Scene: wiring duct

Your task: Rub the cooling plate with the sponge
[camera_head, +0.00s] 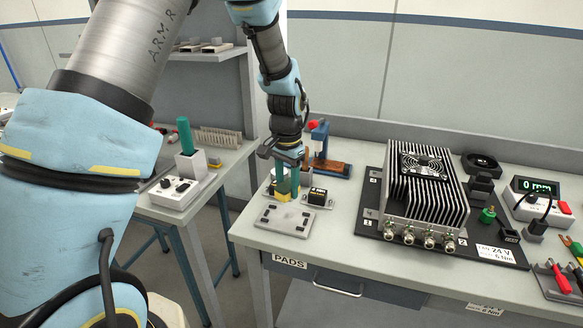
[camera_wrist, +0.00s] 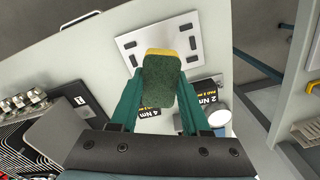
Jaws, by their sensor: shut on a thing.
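My gripper (camera_head: 285,185), with teal fingers, is shut on the sponge (camera_wrist: 160,78), which also shows in the head view (camera_head: 283,191). The sponge is dark green with a yellow layer at its far end. A flat light-grey plate (camera_head: 284,222) with several dark marks near its corners lies at the left front of the bench; I take it for the cooling plate. It also shows in the wrist view (camera_wrist: 153,42). The sponge is just behind the plate in the head view and overlaps its near edge in the wrist view. I cannot tell whether they touch.
A small black-topped box (camera_head: 317,197) stands close right of my gripper, with a blue clamp stand (camera_head: 320,140) behind. A large finned unit (camera_head: 428,190) with a fan and connectors fills the middle of the bench (camera_head: 345,245). The bench is clear right of the plate.

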